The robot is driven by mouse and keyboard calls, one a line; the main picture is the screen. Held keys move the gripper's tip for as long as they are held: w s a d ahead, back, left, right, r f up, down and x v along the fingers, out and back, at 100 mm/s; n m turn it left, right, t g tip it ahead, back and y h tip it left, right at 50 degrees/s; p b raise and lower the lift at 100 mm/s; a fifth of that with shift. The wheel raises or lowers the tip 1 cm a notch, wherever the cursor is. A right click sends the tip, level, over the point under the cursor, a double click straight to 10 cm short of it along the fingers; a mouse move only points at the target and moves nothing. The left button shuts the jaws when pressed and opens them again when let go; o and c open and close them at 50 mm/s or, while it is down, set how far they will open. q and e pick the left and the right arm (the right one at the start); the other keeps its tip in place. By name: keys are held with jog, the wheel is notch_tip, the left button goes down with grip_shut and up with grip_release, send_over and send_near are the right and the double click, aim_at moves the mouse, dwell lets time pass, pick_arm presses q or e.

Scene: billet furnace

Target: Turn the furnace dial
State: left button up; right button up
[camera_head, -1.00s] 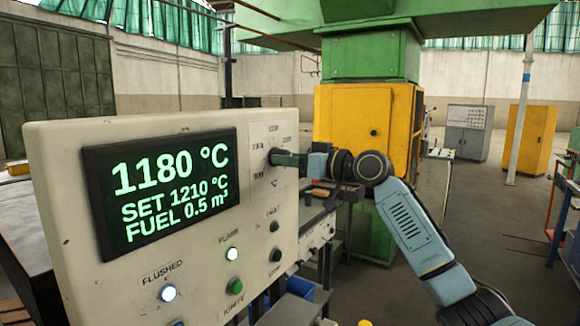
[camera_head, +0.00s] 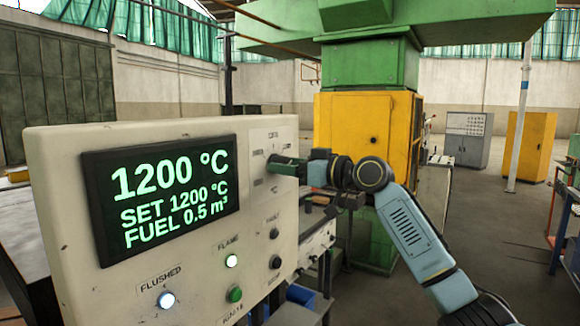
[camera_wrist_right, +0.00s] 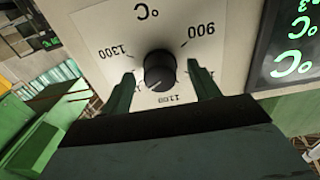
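The furnace dial is a round black knob (camera_wrist_right: 160,70) on a pale scale plate, in the right wrist view. Numbers 1300, 900 and 1100 show around it, rotated. My right gripper (camera_wrist_right: 159,72) has its two green fingers on either side of the knob, with gaps showing on both sides. In the head view the right gripper (camera_head: 283,163) is at the upper right of the control panel (camera_head: 70,160) and hides the knob. The display (camera_head: 160,195) reads 1200 °C, SET 1200 °C, FUEL 0.5 m³. My left gripper is not in view.
A yellow cabinet (camera_head: 360,130) stands behind my right arm. The floor at right is mostly open.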

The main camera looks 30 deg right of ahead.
jog(key=b+v, duration=0.3)
jog(key=v, duration=1)
jog(key=shift+d+b, duration=0.15)
jog(key=shift+b, duration=0.25)
jog(key=shift+s, duration=0.1)
